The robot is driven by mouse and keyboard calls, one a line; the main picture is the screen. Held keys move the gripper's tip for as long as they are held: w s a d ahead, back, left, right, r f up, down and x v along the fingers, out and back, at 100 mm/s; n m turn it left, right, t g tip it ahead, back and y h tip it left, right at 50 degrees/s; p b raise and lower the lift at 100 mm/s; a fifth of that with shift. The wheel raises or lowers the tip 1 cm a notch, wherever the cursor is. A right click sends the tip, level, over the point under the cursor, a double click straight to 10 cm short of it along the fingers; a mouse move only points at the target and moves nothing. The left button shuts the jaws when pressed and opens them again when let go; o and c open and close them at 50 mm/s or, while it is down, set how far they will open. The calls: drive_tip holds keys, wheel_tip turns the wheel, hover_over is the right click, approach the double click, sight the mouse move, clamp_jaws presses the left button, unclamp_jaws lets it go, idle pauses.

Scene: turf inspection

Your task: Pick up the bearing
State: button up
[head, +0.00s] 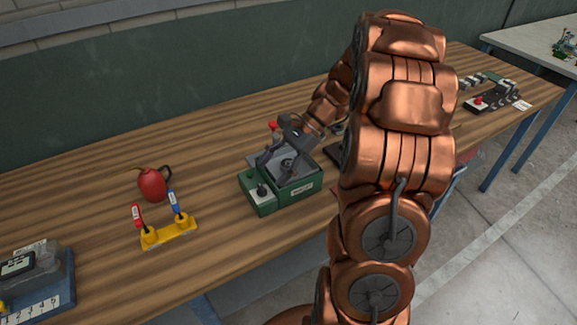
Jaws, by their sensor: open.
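My gripper (278,168) reaches down from the right over an open green box (305,189) on the wooden bench. Its dark fingers are apart, at or just above the box's grey inside. A small dark round part (288,164), which looks like the bearing, shows between the fingers. It is small and partly covered, so I cannot tell whether a finger touches it. A lower green block (262,207) with a pale top plate and a dark knob is at the box's left side.
A grey device (45,275) sits at the front left corner. My copper arm hides part of the bench on the right. Bare wood lies behind the box.

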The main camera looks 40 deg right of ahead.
sight(289, 163)
drive_tip(key=w+d+f+m+t, duration=0.1)
drive_tip(key=d+m, duration=0.1)
drive_tip(key=d, duration=0.3)
drive_tip(key=w+d+f+m+t+y, duration=0.1)
drive_tip(key=d+f+m+t, duration=0.1)
drive_tip(key=d, duration=0.3)
drive_tip(key=w+d+f+m+t, duration=0.1)
drive_tip(key=d+f+m+t, duration=0.1)
drive_tip(key=d, duration=0.4)
drive_tip(key=shift+w+m+y, duration=0.25)
drive_tip(key=shift+m+y, duration=0.15)
drive_tip(key=shift+m, duration=0.1)
drive_tip(key=p+x, duration=0.2)
drive_tip(key=x, duration=0.4)
drive_tip(key=shift+w+a+f+p, duration=0.1)
drive_tip(key=shift+w+a+p, duration=0.1)
drive_tip(key=shift+a+p, duration=0.2)
drive_tip(key=shift+w+a+f, duration=0.15)
drive_tip(key=shift+a+f, duration=0.1)
drive_tip(key=shift+f, duration=0.1)
drive_tip(key=c, duration=1.2)
drive_tip(key=shift+r, duration=0.2)
